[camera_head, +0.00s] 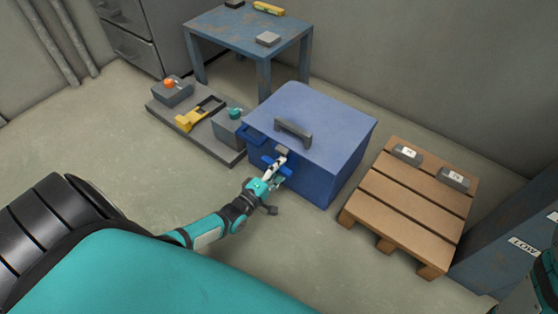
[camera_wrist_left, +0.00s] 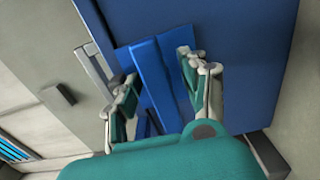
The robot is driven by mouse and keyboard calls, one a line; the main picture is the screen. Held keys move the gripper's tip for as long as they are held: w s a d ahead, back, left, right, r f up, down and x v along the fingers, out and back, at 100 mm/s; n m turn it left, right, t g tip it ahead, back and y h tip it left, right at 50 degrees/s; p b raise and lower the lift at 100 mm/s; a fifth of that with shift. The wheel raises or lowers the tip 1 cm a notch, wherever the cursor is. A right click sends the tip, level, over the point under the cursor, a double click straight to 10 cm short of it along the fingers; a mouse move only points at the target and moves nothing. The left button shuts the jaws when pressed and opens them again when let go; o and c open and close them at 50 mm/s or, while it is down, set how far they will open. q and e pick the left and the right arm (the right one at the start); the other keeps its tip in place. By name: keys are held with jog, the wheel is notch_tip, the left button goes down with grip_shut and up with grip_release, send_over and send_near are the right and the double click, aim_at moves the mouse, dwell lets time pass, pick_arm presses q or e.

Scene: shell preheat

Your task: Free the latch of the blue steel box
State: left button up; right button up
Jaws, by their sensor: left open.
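The blue steel box (camera_head: 335,165) stands on the floor in the middle of the head view, its lid (camera_head: 320,110) down. A dark grey handle (camera_head: 293,132) is on the lid. A blue latch (camera_head: 268,161) is on the front face, partly hidden by my gripper. My left gripper (camera_head: 275,171) is at the front face by the latch. In the left wrist view, the fingers of my left gripper (camera_wrist_left: 155,88) are apart, with the blue latch bar (camera_wrist_left: 153,72) between them. I cannot tell whether either finger touches it. My right gripper is out of view.
A grey low platform (camera_head: 213,145) with a yellow part (camera_head: 190,120) and grey blocks lies left of the box. A wooden pallet (camera_head: 410,205) with two labelled grey blocks is on the right. A blue table (camera_head: 235,30) stands behind. Floor in front is clear.

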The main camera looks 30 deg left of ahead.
pick_arm(q)
jog(key=s, duration=1.2)
jog(key=shift+a, duration=0.45)
jog(key=shift+r, duration=0.1)
